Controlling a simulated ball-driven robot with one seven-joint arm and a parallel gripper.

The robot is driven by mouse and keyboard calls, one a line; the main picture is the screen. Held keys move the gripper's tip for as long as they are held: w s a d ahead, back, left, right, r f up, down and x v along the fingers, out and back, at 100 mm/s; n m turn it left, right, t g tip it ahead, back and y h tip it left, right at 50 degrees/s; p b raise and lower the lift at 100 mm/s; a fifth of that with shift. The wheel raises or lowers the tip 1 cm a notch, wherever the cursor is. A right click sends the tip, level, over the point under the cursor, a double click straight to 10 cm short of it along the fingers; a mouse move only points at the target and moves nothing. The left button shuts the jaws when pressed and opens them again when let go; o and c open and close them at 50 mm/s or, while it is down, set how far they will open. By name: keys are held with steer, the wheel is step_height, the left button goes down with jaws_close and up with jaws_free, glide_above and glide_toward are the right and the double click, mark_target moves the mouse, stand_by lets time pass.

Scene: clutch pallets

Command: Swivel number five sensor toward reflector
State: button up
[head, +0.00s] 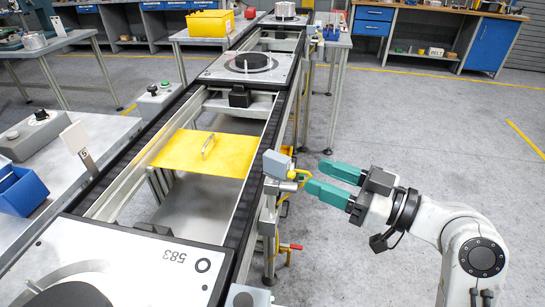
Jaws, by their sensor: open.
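A grey box-shaped sensor (277,164) sits on a bracket at the right rail of the conveyor, with a yellow part (298,176) beside it. No number can be read on it. My gripper (314,178) has two teal fingers, spread apart and empty. It is just right of the sensor and points left toward it; I cannot tell whether a finger touches the yellow part. A white plate (75,139) stands on a small post at the left side of the conveyor; its small mark is hard to read. I cannot make out a certain reflector.
A pallet marked 583 (130,265) lies on the near conveyor, another pallet (250,68) farther up. A yellow cover with a handle (205,153) spans the rails. A red-handled valve (290,246) hangs below the sensor. Floor at right is clear.

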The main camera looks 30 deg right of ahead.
mark_target(289, 165)
steer(key=p+x, duration=0.2)
steer(key=x, duration=0.8)
steer(key=shift+f, duration=0.1)
jaws_close()
